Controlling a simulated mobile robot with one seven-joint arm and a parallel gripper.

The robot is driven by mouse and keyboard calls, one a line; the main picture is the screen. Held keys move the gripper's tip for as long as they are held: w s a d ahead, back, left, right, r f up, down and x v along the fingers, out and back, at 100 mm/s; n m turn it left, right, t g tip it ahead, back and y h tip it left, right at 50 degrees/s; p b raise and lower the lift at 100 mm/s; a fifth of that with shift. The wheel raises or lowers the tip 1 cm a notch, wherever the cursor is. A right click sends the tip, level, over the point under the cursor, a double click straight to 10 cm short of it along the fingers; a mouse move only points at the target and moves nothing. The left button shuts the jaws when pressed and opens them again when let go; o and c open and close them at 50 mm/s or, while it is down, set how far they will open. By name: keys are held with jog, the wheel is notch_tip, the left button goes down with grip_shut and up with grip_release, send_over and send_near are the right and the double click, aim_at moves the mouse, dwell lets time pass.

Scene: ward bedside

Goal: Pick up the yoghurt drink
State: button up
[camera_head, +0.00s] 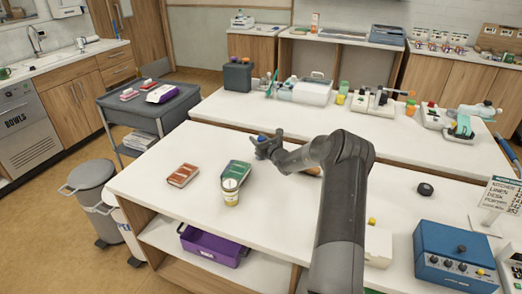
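A small upright container with a white and yellow side and a greyish lid (230,192) stands near the front edge of the white counter (185,212). It may be the yoghurt drink, but its label is too small to read. My gripper (265,146) is beyond it and to its right, apart from it, over the counter. A small blue thing (262,138) shows at my fingertips. I cannot tell whether it is held or lies behind them, or whether the fingers are open or shut.
A black round thing (425,189) and a blue box with knobs (455,255) are on the right.

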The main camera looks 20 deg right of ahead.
jog(key=c, duration=0.6)
jog(key=shift+r, duration=0.1)
